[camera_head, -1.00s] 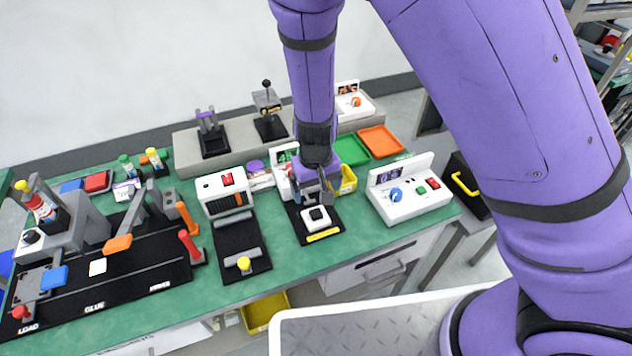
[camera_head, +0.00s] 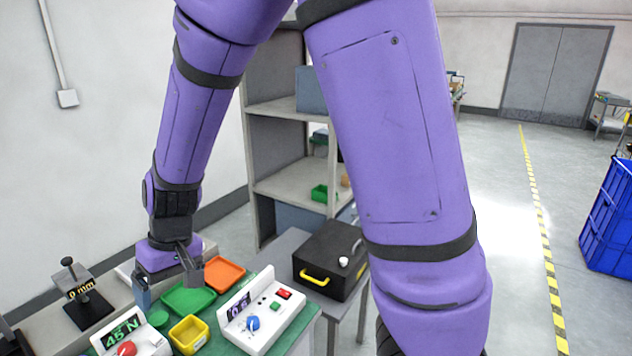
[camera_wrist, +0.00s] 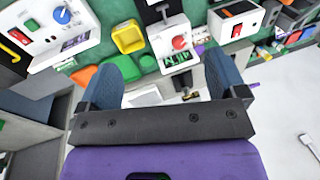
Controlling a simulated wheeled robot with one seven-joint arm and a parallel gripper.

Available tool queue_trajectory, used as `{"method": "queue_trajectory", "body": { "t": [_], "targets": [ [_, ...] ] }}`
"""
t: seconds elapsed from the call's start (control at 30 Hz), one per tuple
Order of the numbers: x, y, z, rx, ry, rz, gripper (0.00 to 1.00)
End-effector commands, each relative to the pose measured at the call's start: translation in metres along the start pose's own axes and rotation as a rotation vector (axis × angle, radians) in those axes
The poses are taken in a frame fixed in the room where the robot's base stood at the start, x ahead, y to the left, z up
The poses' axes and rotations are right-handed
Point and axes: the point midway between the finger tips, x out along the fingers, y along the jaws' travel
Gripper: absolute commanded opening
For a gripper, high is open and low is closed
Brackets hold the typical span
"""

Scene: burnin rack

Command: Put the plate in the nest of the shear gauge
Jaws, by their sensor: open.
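My gripper (camera_head: 168,282) is open and hangs over the back of the bench, near the green tray. In the wrist view its two blue-grey fingers (camera_wrist: 168,62) stand wide apart with nothing held between them. A white box with a red knob and a "45 N" display (camera_head: 130,338) stands at the lower left; it also shows in the wrist view (camera_wrist: 168,45). A black gauge stand marked "0 mm" (camera_head: 90,306) is to the left of my gripper. I cannot tell which device is the shear gauge. I cannot make out the plate or the nest now.
A green tray (camera_head: 188,301), an orange tray (camera_head: 226,271) and a yellow bin (camera_head: 189,334) sit close below and right of my gripper. A white box with a blue knob (camera_head: 262,318) stands at the right. A black case (camera_head: 330,258) and shelving (camera_head: 290,184) lie beyond.

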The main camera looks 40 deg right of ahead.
Motion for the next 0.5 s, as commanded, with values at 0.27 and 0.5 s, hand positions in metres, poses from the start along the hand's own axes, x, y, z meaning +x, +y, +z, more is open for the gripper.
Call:
{"method": "queue_trajectory", "body": {
  "t": [0.27,0.5],
  "targets": [
    [-0.096,0.030,0.032,0.020,0.104,-0.043,0.90],
    [-0.163,0.056,0.077,0.038,0.206,-0.006,0.90]
  ]
}}
